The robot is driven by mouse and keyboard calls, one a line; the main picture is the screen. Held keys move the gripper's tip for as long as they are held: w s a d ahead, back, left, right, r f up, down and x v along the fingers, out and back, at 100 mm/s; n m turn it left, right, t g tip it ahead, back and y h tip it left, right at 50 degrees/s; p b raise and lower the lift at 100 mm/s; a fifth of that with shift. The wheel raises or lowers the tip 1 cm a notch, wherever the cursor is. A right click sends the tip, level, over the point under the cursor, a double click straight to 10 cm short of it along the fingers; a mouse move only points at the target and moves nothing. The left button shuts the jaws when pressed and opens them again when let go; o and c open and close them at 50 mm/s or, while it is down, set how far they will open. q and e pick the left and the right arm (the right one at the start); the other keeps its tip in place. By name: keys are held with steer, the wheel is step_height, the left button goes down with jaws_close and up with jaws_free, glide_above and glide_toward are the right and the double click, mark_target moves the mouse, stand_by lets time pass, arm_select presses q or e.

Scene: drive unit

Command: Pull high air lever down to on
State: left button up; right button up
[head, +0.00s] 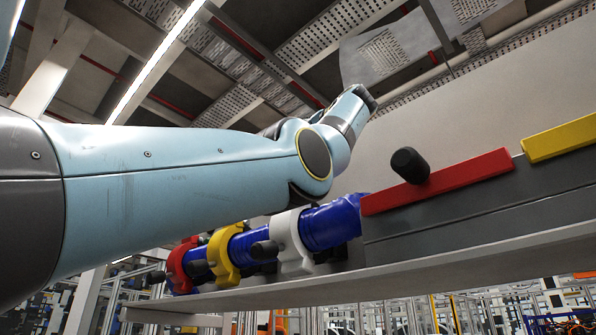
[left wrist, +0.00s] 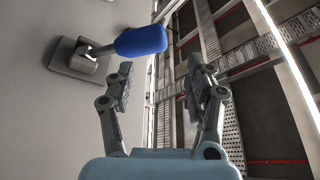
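A lever with a blue grip (left wrist: 141,41) sticks out from a grey mounting plate (left wrist: 70,62) on the pale wall in the left wrist view. I take it to be the high air lever; I cannot make it out in the head view. My left gripper (left wrist: 163,88) is open and empty, its two fingers spread. The blue grip lies beyond the fingertips, nearer the left finger, apparently apart from it. In the head view my left gripper (head: 362,98) is raised high near the wall, mostly hidden behind its wrist. My right gripper is in neither view.
Below my left arm is a shelf (head: 430,275) with a blue cylinder (head: 333,224) carrying red, yellow and white clamps (head: 290,240). A red bar (head: 450,180) with a black knob (head: 409,165) and a yellow bar (head: 560,138) sit to the right. Ceiling beams are overhead.

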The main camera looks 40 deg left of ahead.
arm_select(q)
steer(key=d, duration=0.1)
steer(key=s+d, duration=0.1)
steer(key=d, duration=0.1)
steer(key=s+d, duration=0.1)
steer(key=shift+s+d+r, duration=0.2)
steer(key=shift+d, duration=0.05)
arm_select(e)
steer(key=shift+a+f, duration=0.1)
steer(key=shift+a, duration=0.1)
arm_select(q)
steer(key=shift+d, duration=0.1)
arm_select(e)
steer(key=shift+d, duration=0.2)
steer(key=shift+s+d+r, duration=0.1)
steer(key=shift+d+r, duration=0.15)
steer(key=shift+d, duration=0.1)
